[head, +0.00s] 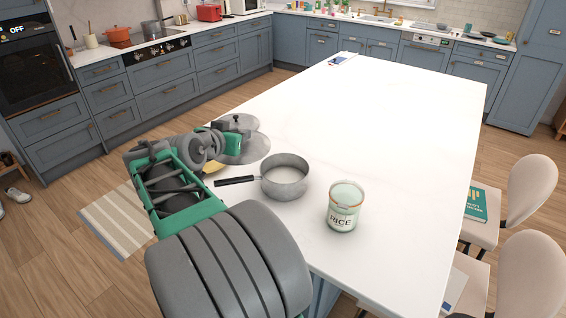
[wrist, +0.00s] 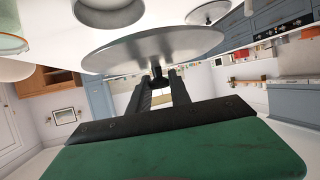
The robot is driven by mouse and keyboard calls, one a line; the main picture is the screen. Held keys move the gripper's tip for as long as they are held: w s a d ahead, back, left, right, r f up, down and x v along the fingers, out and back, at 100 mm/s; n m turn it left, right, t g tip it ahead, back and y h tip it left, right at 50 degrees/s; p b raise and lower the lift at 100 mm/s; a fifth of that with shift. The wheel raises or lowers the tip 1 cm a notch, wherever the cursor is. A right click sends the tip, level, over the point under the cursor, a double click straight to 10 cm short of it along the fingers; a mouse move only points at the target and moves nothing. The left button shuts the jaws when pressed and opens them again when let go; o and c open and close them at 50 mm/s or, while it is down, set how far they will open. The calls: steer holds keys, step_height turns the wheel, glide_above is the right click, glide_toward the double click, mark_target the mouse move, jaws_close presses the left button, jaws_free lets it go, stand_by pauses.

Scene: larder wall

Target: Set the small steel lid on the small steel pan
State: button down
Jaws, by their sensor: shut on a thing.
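My gripper (wrist: 158,82) is shut on the knob of a round steel lid (wrist: 150,48), which also shows in the head view (head: 258,148). The lid is held level or nearly so, apart from the pan, to its left and behind it in the head view. The small steel pan (head: 286,180) stands open and upright on the white island, its black handle pointing left. It shows partly at the top of the wrist view (wrist: 103,17). My fingertips are hidden in the head view by my own arm and wrist.
A second steel lid (head: 250,122) with a knob lies on the island (head: 370,130) behind the held one. A glass rice jar (head: 343,208) stands right of the pan. Something yellow (head: 211,167) lies left of the pan, mostly hidden. The island's middle and far side are mostly clear.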

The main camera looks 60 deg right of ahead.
steer(key=s+d+f+p, duration=0.3)
steer(key=s+d, duration=0.2)
steer(key=d, duration=0.3)
steer(key=s+d+f+p, duration=0.2)
steer(key=d+f, duration=0.3)
steer(key=f, duration=0.5)
steer(key=shift+d, duration=0.2)
steer(key=shift+f+b, duration=0.35)
steer(key=c, duration=1.2)
jaws_free()
